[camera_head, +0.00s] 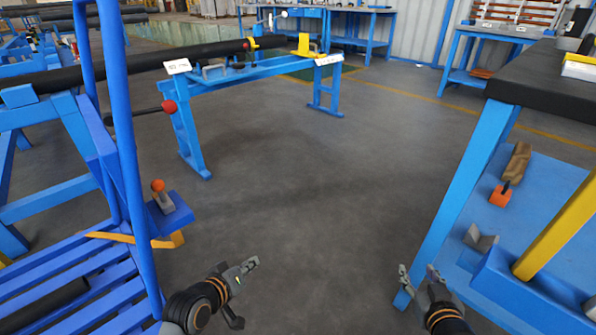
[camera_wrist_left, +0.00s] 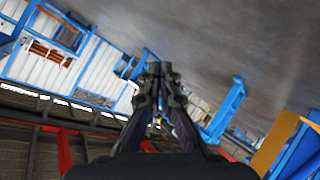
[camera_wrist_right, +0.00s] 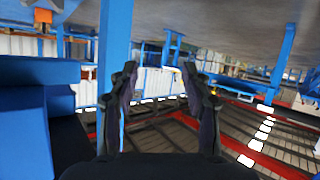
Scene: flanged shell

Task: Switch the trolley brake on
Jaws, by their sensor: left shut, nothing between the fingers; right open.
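The blue trolley (camera_head: 128,150) stands at the left in the head view, with a slatted deck and an upright tube frame. On its right side a blue bracket (camera_head: 178,217) carries a short grey lever with an orange knob (camera_head: 158,185), which looks like the brake lever. The lever stands roughly upright; its brake state cannot be told. My left gripper (camera_head: 252,264) is shut and empty, to the right of and nearer than the lever, apart from it. It also shows shut in the left wrist view (camera_wrist_left: 156,70). My right gripper (camera_head: 418,270) is open and empty, beside the right-hand bench; its spread fingers show in the right wrist view (camera_wrist_right: 160,72).
A blue stand (camera_head: 195,140) holds a long black pipe (camera_head: 130,65); a red-ball handle (camera_head: 168,106) sticks out near it. At right, a blue bench (camera_head: 465,190) with a dark top (camera_head: 545,80) stands close to my right gripper. The grey floor between is clear.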

